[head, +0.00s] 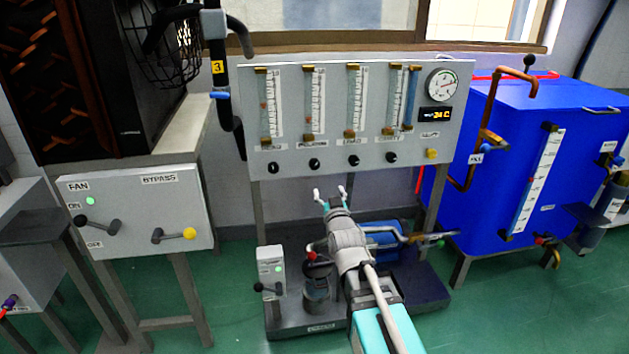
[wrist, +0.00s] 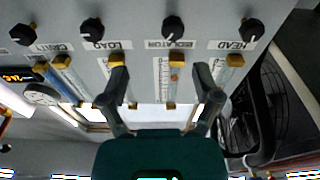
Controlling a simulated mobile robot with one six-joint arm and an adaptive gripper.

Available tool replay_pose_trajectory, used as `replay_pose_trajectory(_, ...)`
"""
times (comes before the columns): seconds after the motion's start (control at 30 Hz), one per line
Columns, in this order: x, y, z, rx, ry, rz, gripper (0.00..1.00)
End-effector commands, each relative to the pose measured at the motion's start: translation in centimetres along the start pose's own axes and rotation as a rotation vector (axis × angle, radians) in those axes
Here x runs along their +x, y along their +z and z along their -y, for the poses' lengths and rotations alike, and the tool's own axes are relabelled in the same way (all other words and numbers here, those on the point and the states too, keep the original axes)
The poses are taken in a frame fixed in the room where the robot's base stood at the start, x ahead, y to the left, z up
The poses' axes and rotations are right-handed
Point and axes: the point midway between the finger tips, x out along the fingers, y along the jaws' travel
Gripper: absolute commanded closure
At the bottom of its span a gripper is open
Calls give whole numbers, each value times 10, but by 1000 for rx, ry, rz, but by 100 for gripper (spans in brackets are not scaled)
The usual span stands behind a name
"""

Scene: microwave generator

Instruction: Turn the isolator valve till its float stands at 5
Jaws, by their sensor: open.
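The isolator valve is a black knob (head: 314,164), second from left on the grey panel in the head view. It also shows in the wrist view (wrist: 173,27), beside its ISOLATOR label. Its clear flow tube (head: 314,100) stands above it. My gripper (head: 329,192) is open and empty, in front of and below the panel. In the wrist view my gripper's fingers (wrist: 161,80) are spread, apart from the knob.
The load knob (head: 354,160) and head knob (head: 274,168) flank the isolator knob. The cavity knob (head: 391,158) is further right. A round gauge (head: 442,85) sits at the panel's right. A blue tank (head: 560,150) stands right, a FAN/BYPASS box (head: 135,210) left.

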Motion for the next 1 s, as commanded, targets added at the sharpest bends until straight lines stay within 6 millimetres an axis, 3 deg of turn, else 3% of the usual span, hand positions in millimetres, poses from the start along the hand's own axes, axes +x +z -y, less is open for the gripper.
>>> replay_pose_trajectory(0.03, -1, 14, 3, -1, -2, -29, 19)
replay_pose_trajectory(0.3, -6, 28, 13, -2, -9, -187, 19)
replay_pose_trajectory(1.0, -9, 27, 17, -1, -12, -268, 19)
